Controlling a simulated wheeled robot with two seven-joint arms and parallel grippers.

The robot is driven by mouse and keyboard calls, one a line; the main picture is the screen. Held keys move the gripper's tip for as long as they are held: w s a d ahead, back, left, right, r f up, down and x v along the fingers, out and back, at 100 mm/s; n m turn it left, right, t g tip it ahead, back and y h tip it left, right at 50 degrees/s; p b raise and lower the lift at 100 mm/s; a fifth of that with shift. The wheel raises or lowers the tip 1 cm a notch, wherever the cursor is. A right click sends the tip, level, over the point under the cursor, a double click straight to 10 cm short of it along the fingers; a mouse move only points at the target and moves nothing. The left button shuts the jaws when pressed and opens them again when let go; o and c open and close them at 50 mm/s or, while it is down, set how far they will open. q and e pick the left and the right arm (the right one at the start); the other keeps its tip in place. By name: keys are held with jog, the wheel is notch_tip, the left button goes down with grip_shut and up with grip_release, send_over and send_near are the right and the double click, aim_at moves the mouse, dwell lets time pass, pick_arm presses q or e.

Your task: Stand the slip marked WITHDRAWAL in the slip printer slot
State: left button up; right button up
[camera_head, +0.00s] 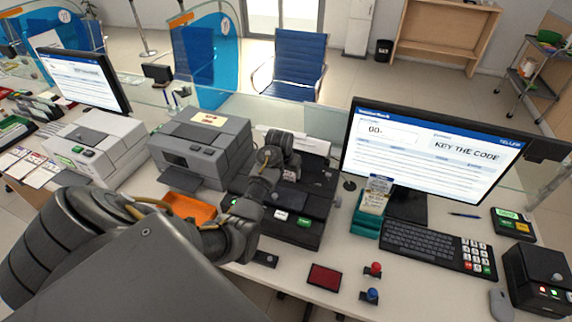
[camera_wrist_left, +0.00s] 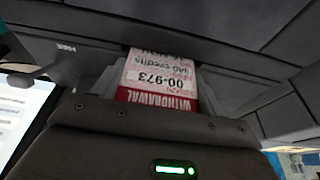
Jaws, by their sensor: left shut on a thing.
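The WITHDRAWAL slip (camera_wrist_left: 158,78) is white with a red band and shows upside down in the left wrist view, with "00-973" on it. My left gripper (camera_wrist_left: 155,90) is shut on it. In the head view my left gripper (camera_head: 283,165) is over the dark slip printer (camera_head: 300,232), towards its back. My wrist and arm cover part of the printer. I cannot make out the slot or tell whether the slip's edge is in it. My right gripper is in neither view.
A grey printer (camera_head: 205,145) stands left of my wrist, with an orange tray (camera_head: 190,207) before it. A teal slip holder (camera_head: 366,220), a monitor (camera_head: 430,150) and a keyboard (camera_head: 425,247) stand to the right. A red pad (camera_head: 325,278) lies in front.

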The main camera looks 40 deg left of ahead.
pick_arm(q)
jog(key=o, duration=0.9)
notch_tip(320, 180, up, 3)
jog(key=p, duration=0.3)
jog(key=shift+f, duration=0.15)
jog(key=shift+r, duration=2.15)
